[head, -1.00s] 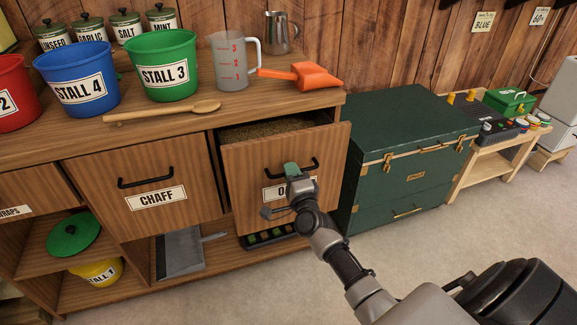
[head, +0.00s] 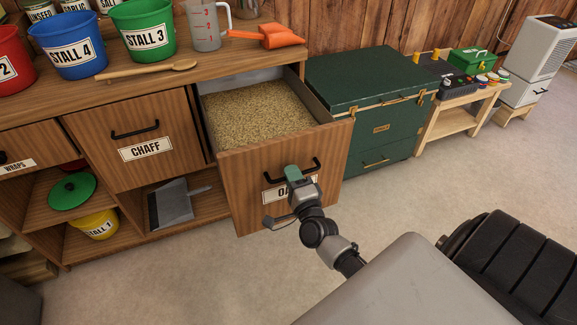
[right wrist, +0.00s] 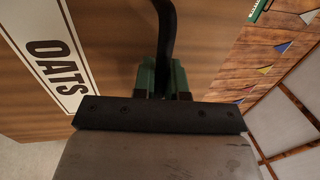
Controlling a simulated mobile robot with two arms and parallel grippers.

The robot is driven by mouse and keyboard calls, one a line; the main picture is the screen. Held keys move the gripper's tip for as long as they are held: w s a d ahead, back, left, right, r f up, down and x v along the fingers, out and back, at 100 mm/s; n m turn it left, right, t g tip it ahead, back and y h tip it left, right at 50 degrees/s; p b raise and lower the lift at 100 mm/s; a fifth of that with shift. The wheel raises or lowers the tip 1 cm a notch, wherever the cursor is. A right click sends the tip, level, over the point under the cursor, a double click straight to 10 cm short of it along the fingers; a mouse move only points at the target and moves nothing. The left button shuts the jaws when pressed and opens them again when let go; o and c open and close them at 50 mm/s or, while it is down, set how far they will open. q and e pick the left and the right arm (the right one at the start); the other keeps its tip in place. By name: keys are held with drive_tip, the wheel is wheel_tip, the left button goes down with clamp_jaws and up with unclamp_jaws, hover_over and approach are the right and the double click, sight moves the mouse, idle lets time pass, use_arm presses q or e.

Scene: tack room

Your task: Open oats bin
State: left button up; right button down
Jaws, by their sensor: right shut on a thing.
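The oats bin (head: 245,165) is a wooden drawer-like bin, pulled well out from the cabinet, with its label partly hidden by my gripper. Pale oats (head: 258,108) fill it and show from above. Its black bar handle (head: 310,170) is on the front. My right gripper (head: 292,175) is at this handle and shut on it. The right wrist view shows the handle (right wrist: 167,40) between the green-padded fingers (right wrist: 162,78), beside the OATS label (right wrist: 55,65). My left gripper is not in view.
The chaff bin (head: 135,150) is shut to the left. Buckets, a jug and an orange scoop (head: 268,37) stand on the counter (head: 190,77). A green trunk (head: 370,105) stands right of the oats bin. The floor (head: 180,270) in front is clear.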

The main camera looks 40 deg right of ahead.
drive_tip(key=shift+s+a, duration=0.1)
drive_tip(key=shift+s, duration=0.05)
drive_tip(key=shift+f, duration=0.1)
drive_tip(key=c, duration=1.2)
unclamp_jaws()
drive_tip(key=v, duration=1)
drive_tip(key=shift+s+a, duration=0.1)
drive_tip(key=shift+s, duration=0.3)
